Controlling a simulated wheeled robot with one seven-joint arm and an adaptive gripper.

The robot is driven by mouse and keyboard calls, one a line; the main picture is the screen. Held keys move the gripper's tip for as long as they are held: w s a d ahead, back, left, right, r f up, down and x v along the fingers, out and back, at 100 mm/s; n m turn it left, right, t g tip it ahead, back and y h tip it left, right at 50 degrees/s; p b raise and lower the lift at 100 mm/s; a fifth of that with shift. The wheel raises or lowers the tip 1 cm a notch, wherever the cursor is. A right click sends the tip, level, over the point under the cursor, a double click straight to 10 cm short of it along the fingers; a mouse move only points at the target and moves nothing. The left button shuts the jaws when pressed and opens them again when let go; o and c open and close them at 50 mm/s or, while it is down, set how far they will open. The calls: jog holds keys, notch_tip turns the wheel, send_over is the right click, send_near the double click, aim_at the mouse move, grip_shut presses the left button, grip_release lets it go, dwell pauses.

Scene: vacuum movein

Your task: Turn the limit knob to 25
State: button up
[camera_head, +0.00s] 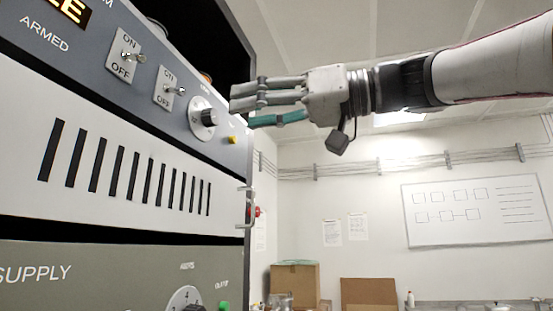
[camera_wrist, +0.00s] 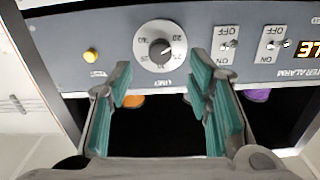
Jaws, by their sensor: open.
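The limit knob (camera_head: 207,118) is a dark knob on a round white dial on the grey upper panel. In the wrist view the knob (camera_wrist: 160,49) sits at the centre of its dial, whose numbers appear upside down. A pale mark on the knob seems to point to the picture's right; the exact reading is too small to tell. My gripper (camera_head: 243,106) is just right of the knob in the head view, with its fingers toward the panel. In the wrist view my gripper (camera_wrist: 159,76) is open, its teal-padded fingers apart on either side of the dial, with nothing between them.
A yellow button (camera_wrist: 91,56) is beside the dial. Two ON/OFF toggle switches (camera_head: 126,55) (camera_head: 170,89) are on the dial's other side. A metal handle (camera_head: 247,206) sticks out from the vented panel below. Cardboard boxes (camera_head: 295,284) stand in the background.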

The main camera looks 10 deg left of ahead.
aim_at(216, 117)
jog(key=a, duration=0.2)
jog(key=a+p, duration=0.1)
jog(key=a, duration=0.2)
jog(key=shift+w+a, duration=0.2)
jog(key=shift+a, duration=0.15)
jog(key=shift+c, duration=0.2)
grip_shut()
